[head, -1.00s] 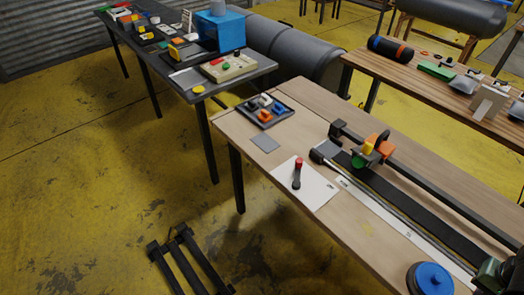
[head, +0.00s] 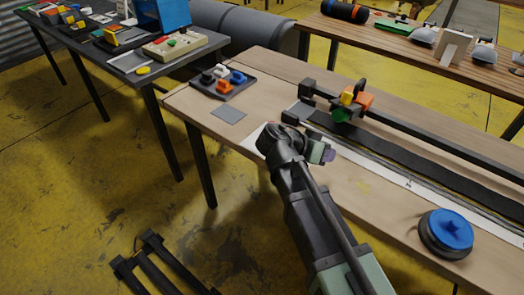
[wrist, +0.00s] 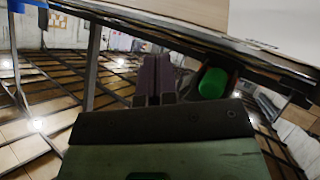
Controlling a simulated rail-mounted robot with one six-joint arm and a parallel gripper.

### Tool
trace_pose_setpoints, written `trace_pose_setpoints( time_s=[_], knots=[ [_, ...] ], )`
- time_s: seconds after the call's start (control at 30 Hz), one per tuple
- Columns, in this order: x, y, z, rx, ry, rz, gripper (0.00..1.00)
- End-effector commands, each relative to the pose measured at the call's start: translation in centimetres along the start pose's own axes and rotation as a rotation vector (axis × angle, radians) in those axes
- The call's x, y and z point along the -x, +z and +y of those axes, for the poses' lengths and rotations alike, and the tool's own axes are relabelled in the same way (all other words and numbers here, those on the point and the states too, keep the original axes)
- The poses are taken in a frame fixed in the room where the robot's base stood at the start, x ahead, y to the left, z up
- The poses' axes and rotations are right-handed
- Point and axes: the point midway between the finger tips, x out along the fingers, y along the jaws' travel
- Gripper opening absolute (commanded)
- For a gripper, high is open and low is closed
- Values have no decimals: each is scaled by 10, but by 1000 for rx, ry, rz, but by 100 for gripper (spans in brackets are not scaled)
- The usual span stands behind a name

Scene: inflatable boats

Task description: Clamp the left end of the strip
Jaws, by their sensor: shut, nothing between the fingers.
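The long dark strip (head: 400,158) lies flat along the bench, and its left end is near a small dark block (head: 291,118). My gripper (head: 322,153) is over the bench in front of the strip's left part, apart from it as far as I can tell. Its purple fingers (wrist: 153,78) are together and empty in the wrist view. A carriage with orange, yellow and green parts (head: 354,98) sits on the dark rail behind the strip. A dark tray (head: 214,94) at the bench's left end holds small white, blue, orange and black pieces, perhaps clamps.
A white sheet (head: 254,139) is mostly hidden by my arm. A grey square (head: 228,114) lies before the tray. A round blue-topped object (head: 447,232) stands at the front edge. A green rounded part (wrist: 214,83) is close right of my fingers in the wrist view.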

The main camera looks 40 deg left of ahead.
Motion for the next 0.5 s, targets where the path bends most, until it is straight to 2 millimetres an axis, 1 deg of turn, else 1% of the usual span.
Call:
trace_pose_setpoints(
  time_s=[0.03, 0.07, 0.1, 0.17, 0.2, 0.23, 0.3, 0.4, 0.5],
  knots=[
    [27, 20, -40, -47, -25, 103, 0],
    [48, 24, -53, -86, -39, 166, 0],
    [74, 30, -67, -135, -62, 241, 0],
    [109, 41, -87, -202, -105, 337, 0],
    [131, 51, -102, -239, -139, 391, 0],
    [146, 58, -112, -263, -166, 428, 0],
    [178, 73, -132, -311, -226, 501, 0],
    [214, 87, -147, -362, -292, 571, 0],
    [231, 92, -151, -388, -323, 602, 0]
  ],
)
